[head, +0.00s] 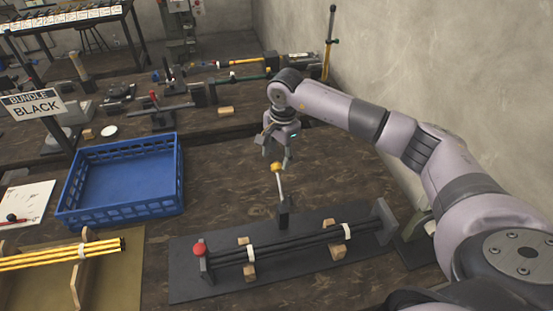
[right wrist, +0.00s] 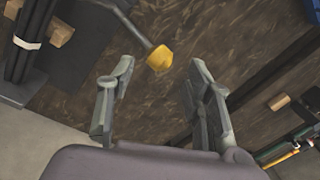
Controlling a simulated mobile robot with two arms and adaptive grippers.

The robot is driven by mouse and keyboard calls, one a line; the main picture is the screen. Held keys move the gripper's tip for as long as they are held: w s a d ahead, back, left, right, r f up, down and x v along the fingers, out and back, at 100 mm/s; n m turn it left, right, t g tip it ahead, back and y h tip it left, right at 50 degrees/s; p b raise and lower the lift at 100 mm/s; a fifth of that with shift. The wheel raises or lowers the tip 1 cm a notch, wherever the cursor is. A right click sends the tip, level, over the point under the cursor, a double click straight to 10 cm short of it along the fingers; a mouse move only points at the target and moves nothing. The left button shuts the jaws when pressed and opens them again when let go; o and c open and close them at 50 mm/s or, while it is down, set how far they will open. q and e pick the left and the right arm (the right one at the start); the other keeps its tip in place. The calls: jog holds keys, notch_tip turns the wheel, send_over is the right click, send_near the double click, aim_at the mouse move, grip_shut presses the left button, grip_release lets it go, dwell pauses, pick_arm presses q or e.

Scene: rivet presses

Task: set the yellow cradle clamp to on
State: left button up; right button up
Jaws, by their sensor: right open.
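The yellow cradle clamp is a grey lever with a yellow knob (head: 277,168), rising from a dark block (head: 284,216) behind the cradle. The lever stands nearly upright in the head view, leaning slightly left. In the right wrist view the yellow knob (right wrist: 159,58) lies in line with the gap between the fingertips, just beyond them. My right gripper (head: 277,160) is open and empty, pointing down close to the knob; its fingers also frame the right wrist view (right wrist: 158,72). Whether a finger touches the knob cannot be told. My left gripper is out of view.
Black rods (head: 295,243) with white bands lie in the cradle on a dark mat (head: 212,290), with a red knob (head: 199,249) at the left end. A blue crate (head: 120,208) stands left. Yellow rods (head: 60,257) lie front left. A wall bounds the right.

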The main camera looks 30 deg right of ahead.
aim_at(276, 164)
notch_tip(276, 164, down, 4)
jog(key=shift+w+a+r+p, duration=0.1)
jog(key=shift+w+r+p, duration=0.1)
jog(key=shift+p, duration=0.2)
jog(key=shift+f, duration=0.45)
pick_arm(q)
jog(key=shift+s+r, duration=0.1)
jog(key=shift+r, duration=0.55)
pick_arm(e)
jog(key=shift+r, duration=0.15)
jog(key=c, duration=0.7)
grip_shut()
